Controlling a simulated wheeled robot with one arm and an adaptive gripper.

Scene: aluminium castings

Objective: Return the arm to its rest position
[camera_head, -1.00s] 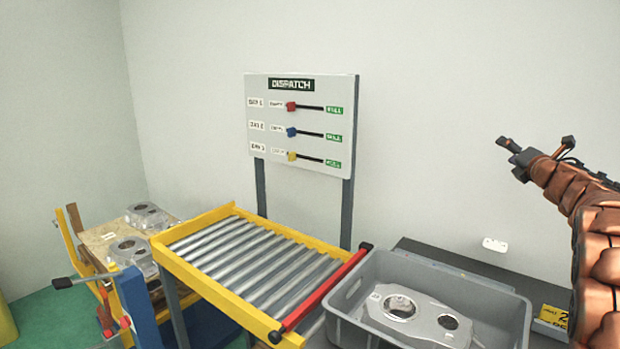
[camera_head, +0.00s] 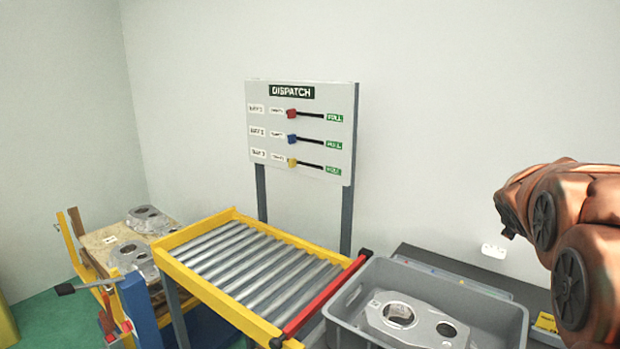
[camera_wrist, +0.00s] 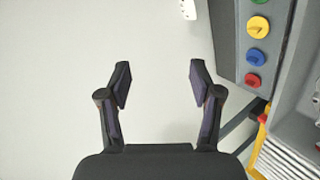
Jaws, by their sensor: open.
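My gripper (camera_wrist: 157,85) shows in the wrist view with its two dark fingers apart and nothing between them. Only pale wall lies behind the fingers. In the head view my arm, in a brown-orange cover, is at the right edge, folded so that its jaws do not show there. The arm is to the right of the grey crate and in front of the wall.
A grey crate (camera_head: 345,301) holds an aluminium casting (camera_head: 418,322). A yellow-framed roller conveyor (camera_head: 250,268) with a red bar stands left of it. The dispatch board (camera_head: 300,130) stands behind. Castings lie on a pallet (camera_head: 105,240) at far left.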

